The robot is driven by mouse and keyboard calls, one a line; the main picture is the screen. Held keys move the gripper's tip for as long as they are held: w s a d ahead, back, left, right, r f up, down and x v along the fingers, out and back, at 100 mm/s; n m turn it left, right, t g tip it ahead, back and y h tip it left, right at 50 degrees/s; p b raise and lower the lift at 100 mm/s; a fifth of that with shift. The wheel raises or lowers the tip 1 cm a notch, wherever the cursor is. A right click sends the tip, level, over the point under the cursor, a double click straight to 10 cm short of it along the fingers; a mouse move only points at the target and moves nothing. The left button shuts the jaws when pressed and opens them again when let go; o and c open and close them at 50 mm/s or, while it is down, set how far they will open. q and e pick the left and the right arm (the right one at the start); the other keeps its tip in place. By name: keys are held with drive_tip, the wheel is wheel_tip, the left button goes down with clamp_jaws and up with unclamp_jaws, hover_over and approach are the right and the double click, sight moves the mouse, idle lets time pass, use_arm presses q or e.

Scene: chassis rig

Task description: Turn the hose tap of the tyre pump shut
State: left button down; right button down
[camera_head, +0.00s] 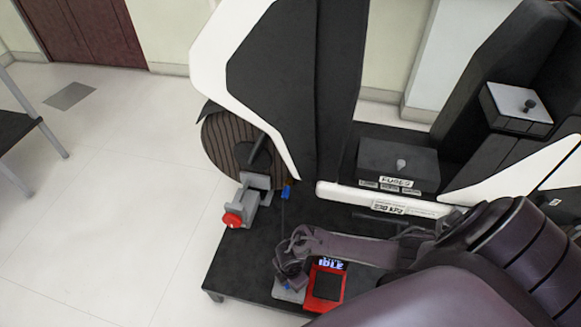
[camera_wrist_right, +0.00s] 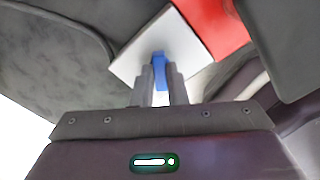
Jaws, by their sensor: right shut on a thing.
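The tyre pump (camera_head: 327,286) is a red box with a black top, near the front edge of the dark platform. A pale grey block (camera_head: 289,294) sits against its left side. A small blue hose tap (camera_wrist_right: 160,66) stands on this pale block in the right wrist view. My right gripper (camera_head: 287,278) is over the block, with its two grey fingers (camera_wrist_right: 160,85) shut on the tap. The fingers hide part of the tap, and its exact angle is hard to tell. My left gripper is not in view.
A ribbed wheel (camera_head: 222,150) stands behind a grey clamp (camera_head: 252,202) with a red knob (camera_head: 233,219). A small blue piece (camera_head: 287,192) is beside the clamp. A dark box (camera_head: 397,163) with a knob sits behind my right arm. The platform's left front (camera_head: 240,270) is clear.

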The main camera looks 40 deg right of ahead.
drive_tip(key=n, duration=0.3)
drive_tip(key=shift+n, duration=0.4)
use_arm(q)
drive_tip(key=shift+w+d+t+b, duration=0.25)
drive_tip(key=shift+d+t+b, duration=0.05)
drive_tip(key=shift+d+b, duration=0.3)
use_arm(e)
drive_tip(key=shift+n, duration=1.8)
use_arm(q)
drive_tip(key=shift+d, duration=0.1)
use_arm(e)
drive_tip(key=shift+a, duration=0.1)
drive_tip(key=c, duration=1.4)
unclamp_jaws()
drive_tip(key=shift+c, duration=0.2)
